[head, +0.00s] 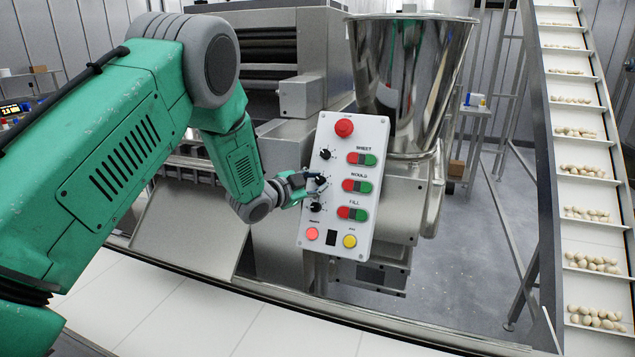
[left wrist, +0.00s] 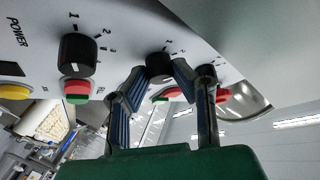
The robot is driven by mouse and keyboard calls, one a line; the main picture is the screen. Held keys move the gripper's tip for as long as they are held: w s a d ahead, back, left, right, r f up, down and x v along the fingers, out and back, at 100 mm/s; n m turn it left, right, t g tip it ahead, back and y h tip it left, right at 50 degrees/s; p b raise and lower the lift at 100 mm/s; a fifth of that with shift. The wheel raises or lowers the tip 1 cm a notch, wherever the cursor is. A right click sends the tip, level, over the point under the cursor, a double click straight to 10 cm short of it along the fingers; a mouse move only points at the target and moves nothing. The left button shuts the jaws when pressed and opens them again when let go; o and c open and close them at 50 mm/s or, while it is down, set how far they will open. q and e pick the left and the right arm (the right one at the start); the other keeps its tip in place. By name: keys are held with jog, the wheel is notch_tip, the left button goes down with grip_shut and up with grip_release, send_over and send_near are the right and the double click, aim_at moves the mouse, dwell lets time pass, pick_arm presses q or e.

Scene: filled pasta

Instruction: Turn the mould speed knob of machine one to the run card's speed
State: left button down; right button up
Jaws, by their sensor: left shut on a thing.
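The white control panel (head: 365,220) of the machine stands tilted in the middle of the head view. Its MOULD row has a black knob (head: 321,180) left of a green and red switch (head: 357,186). My left gripper (head: 310,182) is at this middle knob. In the left wrist view, my fingers (left wrist: 160,78) are shut on the sides of the mould knob (left wrist: 160,65). Small dial numbers show beside it, but its pointer cannot be read. The fill knob (left wrist: 77,55) shows clear to its left. No readable run card is in view. My right gripper is out of view.
The sheet knob (head: 326,153) and a red stop button (head: 344,127) sit above on the panel. A steel hopper (head: 410,70) stands behind it. A white conveyor (head: 180,305) runs in front. An inclined pasta conveyor (head: 585,190) is at the right.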

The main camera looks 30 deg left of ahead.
pick_arm(q)
jog(key=shift+m, duration=0.3)
jog(key=c, duration=1.3)
grip_release()
jog(key=shift+c, duration=0.2)
jog(key=shift+s, duration=0.3)
jog(key=v, duration=1.1)
jog(key=shift+a, duration=0.2)
jog(key=shift+s, duration=0.1)
